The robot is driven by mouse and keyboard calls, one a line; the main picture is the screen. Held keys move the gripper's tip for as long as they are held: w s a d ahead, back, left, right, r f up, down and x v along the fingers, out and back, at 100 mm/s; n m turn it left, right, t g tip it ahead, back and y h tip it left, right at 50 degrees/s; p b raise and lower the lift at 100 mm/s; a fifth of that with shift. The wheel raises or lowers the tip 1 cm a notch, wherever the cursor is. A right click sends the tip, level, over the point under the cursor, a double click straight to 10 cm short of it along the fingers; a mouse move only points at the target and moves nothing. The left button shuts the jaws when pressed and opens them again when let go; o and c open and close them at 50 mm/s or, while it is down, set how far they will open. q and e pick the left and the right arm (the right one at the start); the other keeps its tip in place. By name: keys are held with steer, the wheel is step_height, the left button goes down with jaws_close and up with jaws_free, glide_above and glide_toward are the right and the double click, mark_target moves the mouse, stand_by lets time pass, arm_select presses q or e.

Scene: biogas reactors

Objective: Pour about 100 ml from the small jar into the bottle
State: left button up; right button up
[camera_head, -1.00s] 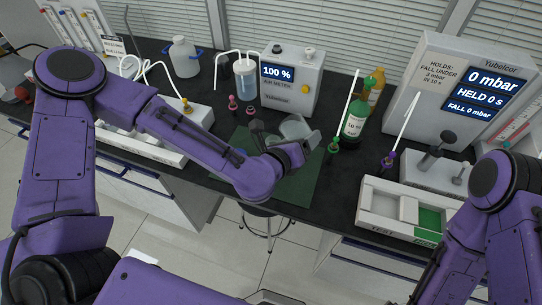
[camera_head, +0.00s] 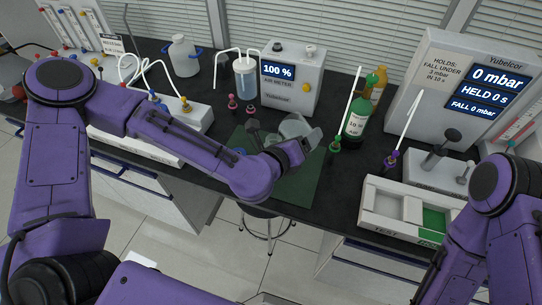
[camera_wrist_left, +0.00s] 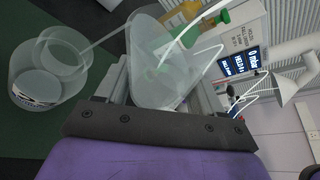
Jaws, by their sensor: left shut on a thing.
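The small jar (camera_wrist_left: 158,60), clear and pale, is held tilted by my left gripper (camera_head: 305,144). In the left wrist view it fills the space between the fingers. In the head view the jar (camera_head: 293,124) shows just behind the gripper. A clear, round vessel with a white label, which I take for the bottle (camera_wrist_left: 30,84), stands apart from the jar on the green mat, its round mouth open. Any liquid level is unclear. My right gripper is out of view.
The dark green mat (camera_head: 298,188) lies on the black bench. A green bottle (camera_head: 356,120) stands to its right, with the grey pressure unit (camera_head: 440,62) beyond. The gas meter (camera_head: 294,90) is behind. A white tray (camera_head: 377,214) sits at front right.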

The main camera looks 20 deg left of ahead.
arm_select(q)
steer(key=shift+r, duration=0.1)
stand_by(0.3)
steer(key=shift+n+b, duration=0.3)
steer(key=shift+b, duration=0.25)
steer(key=shift+n+b, duration=0.3)
steer(key=shift+b, duration=0.25)
steer(key=shift+h, duration=0.3)
steer(key=shift+d, duration=0.1)
